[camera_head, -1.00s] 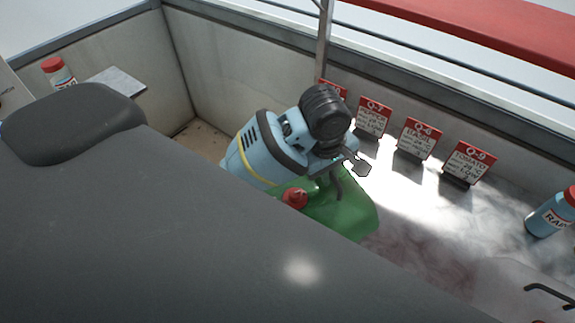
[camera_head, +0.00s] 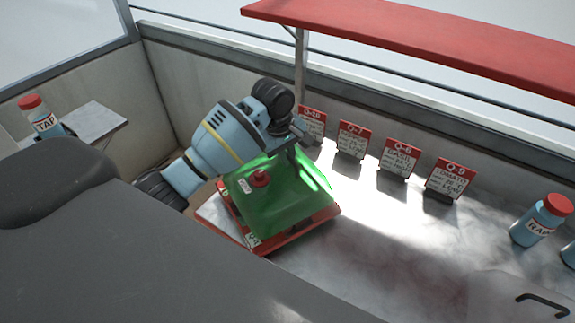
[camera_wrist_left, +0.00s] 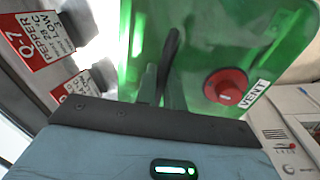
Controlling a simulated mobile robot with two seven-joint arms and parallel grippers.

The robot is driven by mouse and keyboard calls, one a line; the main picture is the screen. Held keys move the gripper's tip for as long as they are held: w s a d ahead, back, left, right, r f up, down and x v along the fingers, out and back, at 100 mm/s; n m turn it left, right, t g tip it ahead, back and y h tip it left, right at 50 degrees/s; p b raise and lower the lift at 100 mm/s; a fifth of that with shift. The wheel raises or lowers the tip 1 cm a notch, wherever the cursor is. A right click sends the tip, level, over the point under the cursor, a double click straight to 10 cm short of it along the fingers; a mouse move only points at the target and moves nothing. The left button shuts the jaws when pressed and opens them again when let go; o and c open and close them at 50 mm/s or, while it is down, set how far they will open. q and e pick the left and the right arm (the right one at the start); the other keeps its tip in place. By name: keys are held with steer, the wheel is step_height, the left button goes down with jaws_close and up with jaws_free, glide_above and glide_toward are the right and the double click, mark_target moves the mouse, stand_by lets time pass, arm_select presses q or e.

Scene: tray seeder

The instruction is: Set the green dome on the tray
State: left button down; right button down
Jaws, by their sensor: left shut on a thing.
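The green dome (camera_head: 285,208) is see-through, with a red vent knob (camera_head: 260,179) on its top. It stands over a red-rimmed tray (camera_head: 290,240) on the bench. Its lower edge looks close to the rim; I cannot tell if they touch. My left gripper (camera_head: 297,157) is shut on the dome at its top, by what looks like a dark handle. In the left wrist view the dome (camera_wrist_left: 200,35) fills the space beyond the fingers (camera_wrist_left: 165,80), with the knob (camera_wrist_left: 226,86) and a VENT label to the right. My right gripper is out of view.
Several red-topped signs stand along the back wall, such as Q-7 (camera_head: 352,141) and Q-9 (camera_head: 449,180). A blue bottle (camera_head: 540,220) with a red cap stands at right, another bottle (camera_head: 41,117) at left. A black handle (camera_head: 541,304) is at lower right. Bare bench lies right of the tray.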

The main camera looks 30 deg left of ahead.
mark_target(280, 169)
arm_select(q)
steer(key=shift+f, duration=1.7)
steer(key=c, duration=1.5)
jaws_free()
step_height(280, 169, up, 12)
steer(key=s+a, duration=0.1)
steer(key=s, duration=0.1)
steer(key=shift+a+f, duration=0.1)
